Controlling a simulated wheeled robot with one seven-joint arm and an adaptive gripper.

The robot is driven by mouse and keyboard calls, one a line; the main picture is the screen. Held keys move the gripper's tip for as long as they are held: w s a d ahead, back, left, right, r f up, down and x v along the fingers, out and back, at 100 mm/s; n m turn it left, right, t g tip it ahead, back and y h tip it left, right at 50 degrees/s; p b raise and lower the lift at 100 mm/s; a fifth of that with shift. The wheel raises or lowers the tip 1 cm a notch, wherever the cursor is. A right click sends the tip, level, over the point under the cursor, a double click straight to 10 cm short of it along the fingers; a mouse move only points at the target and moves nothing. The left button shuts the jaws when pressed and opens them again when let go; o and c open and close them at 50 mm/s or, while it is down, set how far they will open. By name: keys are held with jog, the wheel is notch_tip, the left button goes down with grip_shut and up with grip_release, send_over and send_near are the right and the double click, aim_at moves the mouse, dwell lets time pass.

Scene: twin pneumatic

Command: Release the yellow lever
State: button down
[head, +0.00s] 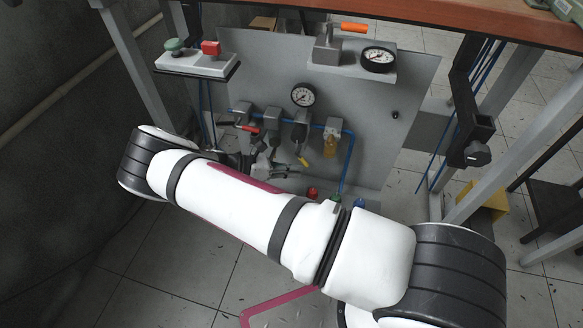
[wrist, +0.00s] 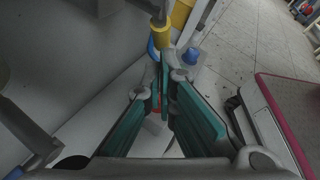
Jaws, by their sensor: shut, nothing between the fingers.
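The yellow lever (head: 302,160) hangs angled down from a grey valve on the upright panel in the head view. Its yellow end (wrist: 162,38) shows at the top middle of the wrist view, just beyond my fingertips. My gripper (head: 288,172) is low in front of the panel, left of and slightly below the lever in the head view. In the wrist view its teal-padded fingers (wrist: 164,80) come together at the tips, shut and empty. I cannot tell whether the tips touch the lever. My arm hides part of the gripper.
The grey panel (head: 375,130) carries gauges, blue tubing and a red-handled valve (head: 248,128) to the left. Red (head: 312,192) and blue (head: 360,203) knobs stand below. An orange handle (head: 353,27) is above, under the brown tabletop (head: 450,22). A button box (head: 197,63) is upper left.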

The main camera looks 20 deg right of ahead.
jog(key=shift+s+d+n+h+b, duration=0.1)
jog(key=shift+d+n+h+b, duration=0.2)
jog(key=shift+h+b, duration=0.3)
jog(key=shift+s+d+r+g+h, duration=0.1)
jog(key=shift+s+d+g+h, duration=0.1)
jog(key=shift+g+h, duration=0.1)
dwell(0.5)
